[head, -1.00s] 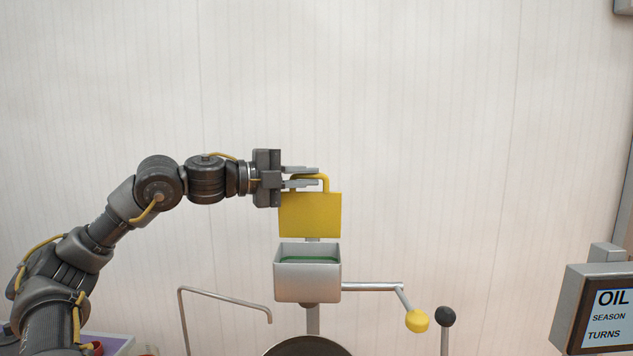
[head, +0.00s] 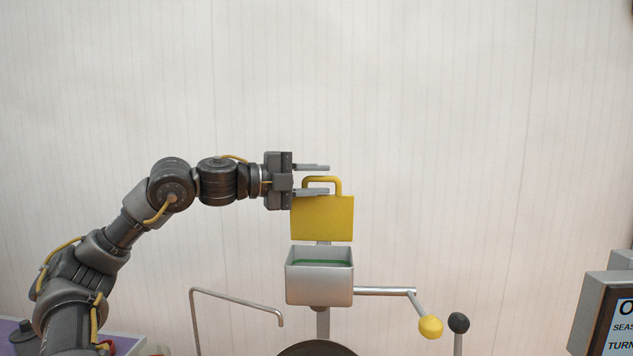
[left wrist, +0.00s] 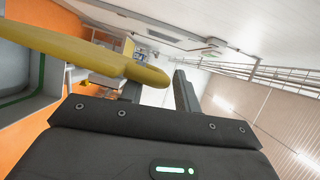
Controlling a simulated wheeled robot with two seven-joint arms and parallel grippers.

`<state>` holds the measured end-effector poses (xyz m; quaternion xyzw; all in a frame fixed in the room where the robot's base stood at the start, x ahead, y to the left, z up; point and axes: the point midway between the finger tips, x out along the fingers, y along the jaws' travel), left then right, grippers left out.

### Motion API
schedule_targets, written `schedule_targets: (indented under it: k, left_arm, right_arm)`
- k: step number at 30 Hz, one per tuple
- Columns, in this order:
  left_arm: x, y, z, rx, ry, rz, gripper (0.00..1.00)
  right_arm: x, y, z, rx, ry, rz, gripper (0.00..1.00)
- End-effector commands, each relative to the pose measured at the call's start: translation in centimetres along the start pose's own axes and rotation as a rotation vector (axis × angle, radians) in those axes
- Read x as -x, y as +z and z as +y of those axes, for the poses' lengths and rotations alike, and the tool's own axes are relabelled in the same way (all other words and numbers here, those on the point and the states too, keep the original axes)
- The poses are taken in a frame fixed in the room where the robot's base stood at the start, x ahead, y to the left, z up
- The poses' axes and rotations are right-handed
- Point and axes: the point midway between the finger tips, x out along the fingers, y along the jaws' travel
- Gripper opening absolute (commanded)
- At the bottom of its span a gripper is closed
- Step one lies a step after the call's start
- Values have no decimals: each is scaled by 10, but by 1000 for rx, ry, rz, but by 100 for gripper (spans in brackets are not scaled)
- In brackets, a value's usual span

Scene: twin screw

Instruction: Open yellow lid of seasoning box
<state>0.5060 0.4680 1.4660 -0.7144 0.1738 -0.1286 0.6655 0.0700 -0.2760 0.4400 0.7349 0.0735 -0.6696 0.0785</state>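The seasoning box (head: 319,283) is a grey metal box on a post in the head view, open at the top with green inside. Its yellow lid (head: 322,222) stands upright above the box's back, with a yellow loop handle (head: 322,180) on top. My left gripper (head: 312,180) is open at the handle, with one finger above the handle's top bar and one lower, near the lid's top edge. In the left wrist view, a yellow bar (left wrist: 85,58) crosses close to the fingers (left wrist: 158,92); contact is unclear. My right gripper is out of view.
A crank with a yellow knob (head: 431,327) sticks out right of the box, next to a black-knobbed lever (head: 459,323). A bent metal rod (head: 235,299) stands at left, a dark round pan (head: 317,349) below. A display panel (head: 606,322) is at right.

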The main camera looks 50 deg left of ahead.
Motion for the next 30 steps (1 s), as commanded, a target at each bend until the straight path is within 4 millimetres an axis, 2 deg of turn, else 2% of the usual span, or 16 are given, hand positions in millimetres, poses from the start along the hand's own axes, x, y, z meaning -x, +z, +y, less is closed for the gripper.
schedule_targets:
  k: [5, 9, 15, 21, 30]
  left_arm:
    - [19, 2, 9, -3, 2, -5, 34]
    - [43, 1, 9, -4, -2, -5, 34]
    - [79, 0, 6, -3, -3, -5, 34]
    - [102, -1, 2, -2, -2, -3, 34]
    - [107, -1, 0, -1, 0, -2, 34]
  right_arm:
    - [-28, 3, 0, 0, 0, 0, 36]
    - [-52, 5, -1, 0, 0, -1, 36]
    - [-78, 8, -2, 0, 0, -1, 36]
    - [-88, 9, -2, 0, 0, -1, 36]
    - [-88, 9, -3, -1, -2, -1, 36]
